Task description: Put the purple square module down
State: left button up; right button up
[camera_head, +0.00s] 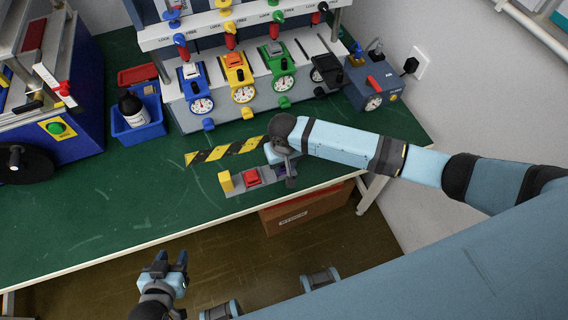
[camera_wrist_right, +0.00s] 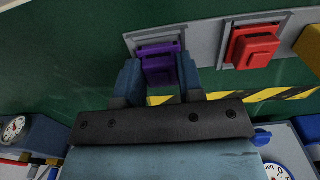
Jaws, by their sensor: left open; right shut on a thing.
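The purple square module (camera_wrist_right: 160,50) is between the fingers of my right gripper (camera_wrist_right: 159,78) in the right wrist view. The gripper is shut on it. The module lies over the end slot of the grey holder (camera_wrist_right: 205,40), in line with a red square module (camera_wrist_right: 254,46) and a yellow module (camera_wrist_right: 312,45). I cannot tell whether it touches the slot floor. In the head view the right gripper (camera_head: 284,172) points down at the holder's right end and mostly hides the purple module. My left gripper (camera_head: 172,262) is open and empty in front of the table.
The holder stands near the front edge of the green table (camera_head: 120,205). A yellow-black striped strip (camera_head: 225,151) lies behind it. A grey test panel with coloured gauge units (camera_head: 238,84) stands at the back. A blue bin (camera_head: 139,131) with a black bottle is left.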

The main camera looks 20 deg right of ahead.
jog(key=shift+f, duration=0.4)
jog(key=shift+f, duration=0.15)
jog(key=o, duration=0.9)
